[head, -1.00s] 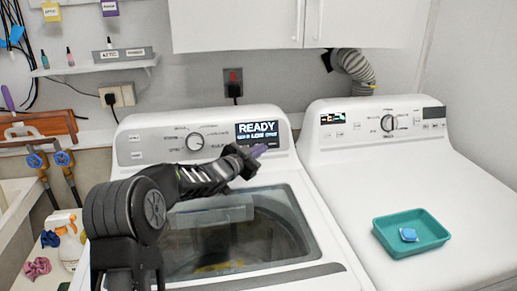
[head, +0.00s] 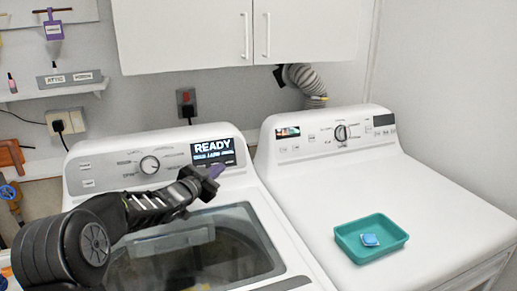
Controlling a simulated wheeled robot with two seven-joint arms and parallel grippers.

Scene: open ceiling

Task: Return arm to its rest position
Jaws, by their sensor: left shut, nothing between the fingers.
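My left arm comes in from the lower left and reaches over the washer (head: 262,209). I cannot tell whether the fingertips touch the panel. The washer's glass lid (head: 240,240) is down, and my arm hides part of it. My right gripper is not in view.
A dryer (head: 420,200) stands to the right with a teal tray (head: 372,254) on top, holding a small blue-and-white item (head: 370,240). White cabinets (head: 190,35) hang above. A shelf (head: 50,95) is on the left wall. The dryer top is otherwise clear.

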